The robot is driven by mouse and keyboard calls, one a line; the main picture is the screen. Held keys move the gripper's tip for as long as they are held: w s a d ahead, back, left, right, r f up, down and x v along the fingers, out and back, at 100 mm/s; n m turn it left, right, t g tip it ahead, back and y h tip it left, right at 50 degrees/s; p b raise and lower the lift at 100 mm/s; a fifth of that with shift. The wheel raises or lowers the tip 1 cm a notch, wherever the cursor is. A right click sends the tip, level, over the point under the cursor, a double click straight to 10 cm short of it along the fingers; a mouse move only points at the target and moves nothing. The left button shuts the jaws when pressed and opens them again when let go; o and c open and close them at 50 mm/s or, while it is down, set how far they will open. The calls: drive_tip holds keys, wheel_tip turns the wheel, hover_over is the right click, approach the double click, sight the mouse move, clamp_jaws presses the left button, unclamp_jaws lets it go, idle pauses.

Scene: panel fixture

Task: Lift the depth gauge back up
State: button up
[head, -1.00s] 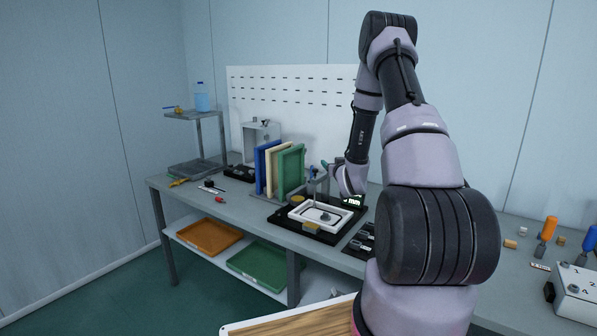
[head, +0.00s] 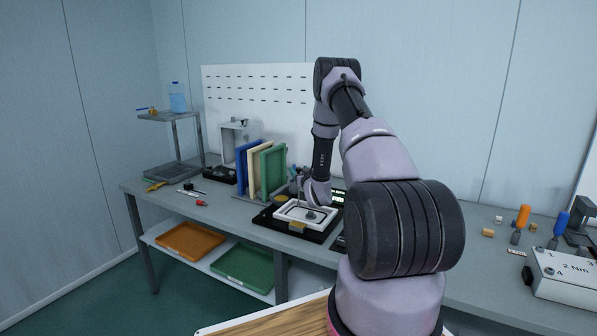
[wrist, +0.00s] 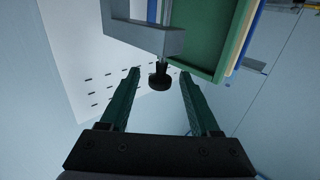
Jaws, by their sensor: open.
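In the wrist view my gripper (wrist: 161,73) is open, its two dark green fingers spread apart. A round black knob (wrist: 160,83) on a short stem shows between the fingertips, with a visible gap on each side. The stem runs up to a grey block or bracket (wrist: 145,38), which appears to be part of the depth gauge. In the head view my gripper (head: 300,181) is behind a white rectangular frame (head: 292,214) on a black base. The gauge is small there and partly hidden by my wrist.
Blue, cream and green upright panels (head: 272,173) stand close on the left of my gripper. A white pegboard (head: 255,100) is behind. A white numbered box (head: 565,275) and an orange-handled tool (head: 523,215) are far right.

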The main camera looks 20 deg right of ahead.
drive_tip(key=shift+w, duration=0.55)
clamp_jaws()
idle(1.1)
